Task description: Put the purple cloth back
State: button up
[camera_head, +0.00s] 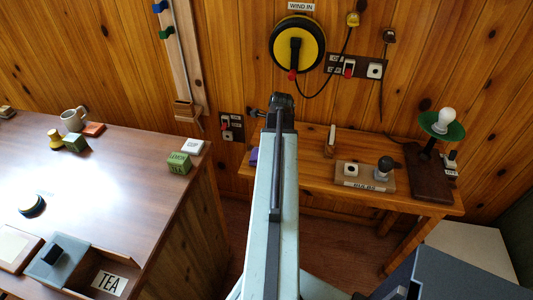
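A small purple piece (253,157), which looks like the purple cloth, shows at the left end of the wooden bench by the wall. My arm hides part of it, and I cannot tell whether it is lying flat or folded. My arm rises through the middle of the view and ends in a dark joint in front of the wall. My gripper is not seen past this joint, so its fingers and anything in them are hidden.
The bench (430,204) bears a push-button board (365,178) and a green-shaded lamp (442,125). A yellow reel (297,43) hangs on the wall. Floor shows between table and bench.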

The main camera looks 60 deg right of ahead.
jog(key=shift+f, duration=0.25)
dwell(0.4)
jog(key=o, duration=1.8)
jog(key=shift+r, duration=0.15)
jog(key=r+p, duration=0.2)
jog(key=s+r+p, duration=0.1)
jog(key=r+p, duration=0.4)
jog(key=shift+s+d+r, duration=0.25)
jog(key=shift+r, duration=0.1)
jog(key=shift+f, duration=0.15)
